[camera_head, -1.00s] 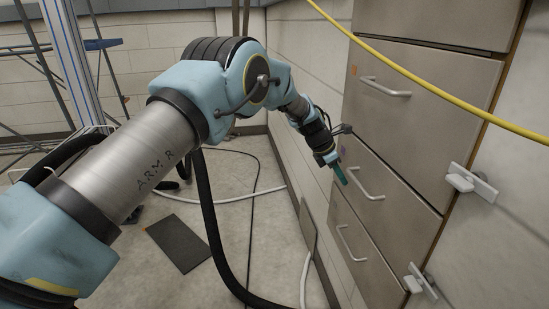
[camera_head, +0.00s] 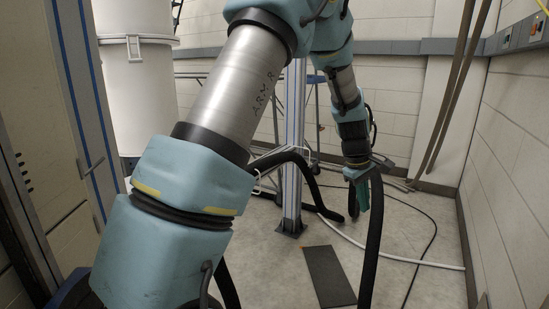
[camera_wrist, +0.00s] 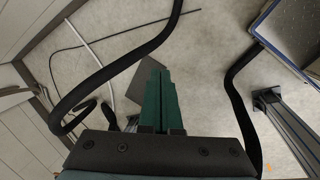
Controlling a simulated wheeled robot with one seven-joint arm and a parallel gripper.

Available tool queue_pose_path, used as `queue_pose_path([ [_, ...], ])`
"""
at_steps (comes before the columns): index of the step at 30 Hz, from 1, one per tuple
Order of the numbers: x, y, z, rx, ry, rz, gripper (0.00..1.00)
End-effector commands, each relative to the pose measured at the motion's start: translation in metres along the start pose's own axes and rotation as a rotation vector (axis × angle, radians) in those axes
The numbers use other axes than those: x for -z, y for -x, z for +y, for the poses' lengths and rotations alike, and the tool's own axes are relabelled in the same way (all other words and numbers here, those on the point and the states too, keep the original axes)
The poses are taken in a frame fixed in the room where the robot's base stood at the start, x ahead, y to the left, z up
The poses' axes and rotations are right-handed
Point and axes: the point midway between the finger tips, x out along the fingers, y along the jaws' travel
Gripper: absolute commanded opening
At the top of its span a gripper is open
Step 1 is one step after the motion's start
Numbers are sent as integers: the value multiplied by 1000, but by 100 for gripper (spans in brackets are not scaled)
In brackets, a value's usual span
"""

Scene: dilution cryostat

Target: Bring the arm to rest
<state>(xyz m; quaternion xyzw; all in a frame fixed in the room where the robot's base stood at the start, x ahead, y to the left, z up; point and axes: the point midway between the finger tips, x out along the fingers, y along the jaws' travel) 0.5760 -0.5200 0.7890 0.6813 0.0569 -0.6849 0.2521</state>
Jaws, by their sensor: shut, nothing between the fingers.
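My gripper (camera_head: 363,194) hangs at the end of my bent arm, right of centre in the head view, pointing down above the floor. A black hose passes close in front of it in that picture and hides part of it. In the wrist view its green fingers (camera_wrist: 159,98) lie together, shut, with nothing between them. Below the fingertips I see bare floor and part of a dark mat.
A dark flat mat (camera_head: 329,276) lies on the floor (camera_head: 270,262). A metal post (camera_head: 292,150) stands behind my arm. A white cylindrical vessel (camera_head: 137,90) stands at the left, beside cabinets. A wall (camera_head: 510,150) bounds the right. Cables lie across the floor.

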Motion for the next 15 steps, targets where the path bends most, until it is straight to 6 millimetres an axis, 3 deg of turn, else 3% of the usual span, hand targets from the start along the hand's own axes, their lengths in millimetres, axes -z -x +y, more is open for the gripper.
queue_pose_path([
  [1,22,18,-31,10,-33,28,0],
  [6,64,64,-137,72,-197,95,0],
  [10,72,90,-213,126,-315,122,0],
  [15,64,112,-291,186,-440,133,0],
])
